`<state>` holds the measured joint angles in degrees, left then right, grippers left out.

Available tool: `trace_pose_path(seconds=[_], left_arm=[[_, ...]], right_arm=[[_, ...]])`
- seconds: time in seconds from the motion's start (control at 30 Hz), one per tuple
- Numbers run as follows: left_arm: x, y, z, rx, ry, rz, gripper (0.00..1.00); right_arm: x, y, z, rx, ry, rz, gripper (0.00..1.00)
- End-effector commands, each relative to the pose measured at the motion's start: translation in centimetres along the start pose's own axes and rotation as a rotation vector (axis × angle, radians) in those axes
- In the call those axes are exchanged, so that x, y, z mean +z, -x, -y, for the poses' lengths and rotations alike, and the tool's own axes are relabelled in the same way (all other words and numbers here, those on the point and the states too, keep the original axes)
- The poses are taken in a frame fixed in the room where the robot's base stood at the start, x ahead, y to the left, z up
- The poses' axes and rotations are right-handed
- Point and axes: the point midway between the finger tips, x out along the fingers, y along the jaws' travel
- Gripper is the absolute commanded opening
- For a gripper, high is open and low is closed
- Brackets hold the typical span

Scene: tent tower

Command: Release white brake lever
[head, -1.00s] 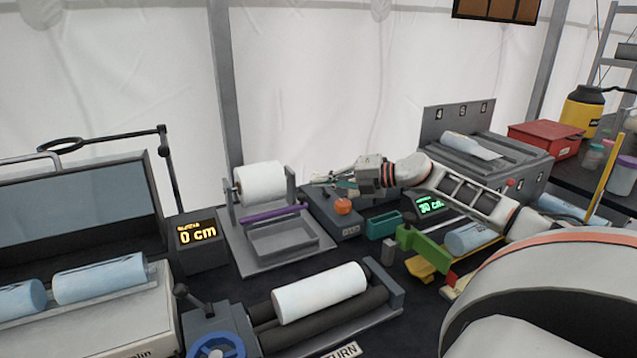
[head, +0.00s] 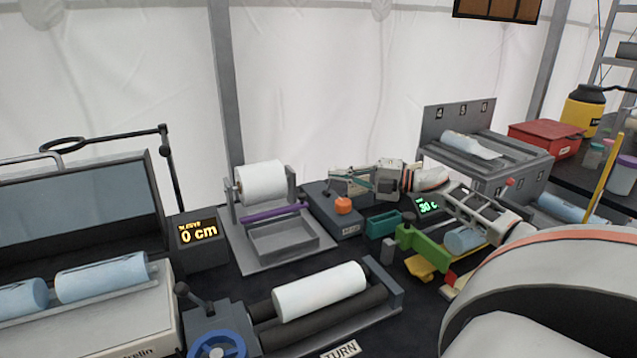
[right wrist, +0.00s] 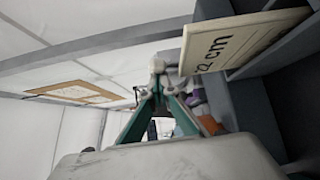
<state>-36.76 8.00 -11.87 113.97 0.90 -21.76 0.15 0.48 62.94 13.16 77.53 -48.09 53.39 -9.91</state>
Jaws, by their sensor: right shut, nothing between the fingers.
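I cannot pick out a white brake lever with certainty in either view. My right gripper (head: 334,173) is shut and empty, above the back of a dark grey box (head: 338,222) with an orange knob (head: 343,205). A small dark rod stands on that box near the fingers. In the right wrist view my teal fingers (right wrist: 158,72) meet at their tips, and the orange knob (right wrist: 211,124) shows beyond them. A white roll (head: 262,183) sits on a stand with a purple bar (head: 274,213), left of my gripper. My left gripper is not in view.
A teal bin (head: 383,224), a green display (head: 428,206) and a green-and-yellow fixture (head: 425,248) stand close under my right arm. A white roll (head: 320,291) lies on dark rollers in front. A cream card (right wrist: 240,38) is close to the fingers in the wrist view.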

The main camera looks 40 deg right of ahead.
Motion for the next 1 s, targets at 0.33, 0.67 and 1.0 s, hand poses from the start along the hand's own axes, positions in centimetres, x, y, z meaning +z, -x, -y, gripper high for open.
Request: trace_pose_path(seconds=[0.33, 0.67, 1.0], left_arm=[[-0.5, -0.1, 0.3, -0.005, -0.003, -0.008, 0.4], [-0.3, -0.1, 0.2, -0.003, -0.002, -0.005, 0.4], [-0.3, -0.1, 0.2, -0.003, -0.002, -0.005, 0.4]], right_arm=[[-0.1, 0.8, 0.1, -0.001, -0.001, 0.0, 0.0], [-0.1, 5.1, 0.2, -0.004, -0.002, 0.0, 0.0], [0.0, 10.3, 0.1, 0.0, -0.001, 0.0, 0.0]])
